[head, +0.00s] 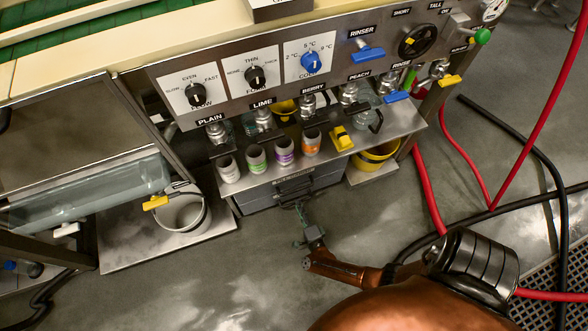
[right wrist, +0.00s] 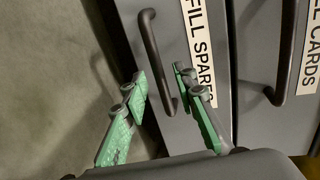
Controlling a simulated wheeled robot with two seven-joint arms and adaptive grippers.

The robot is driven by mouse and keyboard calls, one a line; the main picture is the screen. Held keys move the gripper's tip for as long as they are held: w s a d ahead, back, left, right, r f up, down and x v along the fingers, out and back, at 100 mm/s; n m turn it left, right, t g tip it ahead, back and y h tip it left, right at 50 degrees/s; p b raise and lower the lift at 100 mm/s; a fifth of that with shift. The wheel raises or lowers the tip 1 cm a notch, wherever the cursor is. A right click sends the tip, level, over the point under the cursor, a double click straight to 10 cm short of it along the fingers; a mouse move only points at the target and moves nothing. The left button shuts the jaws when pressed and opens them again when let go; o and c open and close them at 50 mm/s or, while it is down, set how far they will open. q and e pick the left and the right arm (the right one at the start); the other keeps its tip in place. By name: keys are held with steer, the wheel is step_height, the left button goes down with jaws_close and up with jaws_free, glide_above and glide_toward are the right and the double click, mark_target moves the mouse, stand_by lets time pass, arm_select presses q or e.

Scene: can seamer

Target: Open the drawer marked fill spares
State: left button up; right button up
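The drawer marked FILL SPARES (right wrist: 190,18) is a grey front with a white label and a dark bar handle (right wrist: 155,55) in the right wrist view. It looks shut. In the head view the grey drawer unit (head: 258,200) stands under the steel shelf, its labels too small to read. My right gripper (right wrist: 160,82) is open, its green fingers spread on either side of the lower part of that handle. In the head view my right gripper (head: 302,212) is in front of the drawers. I cannot tell whether the fingers touch the handle. My left gripper is out of view.
A second drawer, with a label ending in CARDS (right wrist: 308,60), sits beside it in the right wrist view, with its own handle (right wrist: 288,50). A white bucket (head: 183,213) stands at left and a yellow bucket (head: 372,162) at right. Red and black hoses (head: 500,208) cross the floor.

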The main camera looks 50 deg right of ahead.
steer(key=shift+b+x, duration=0.4)
steer(key=shift+x, duration=1.15)
jaws_close()
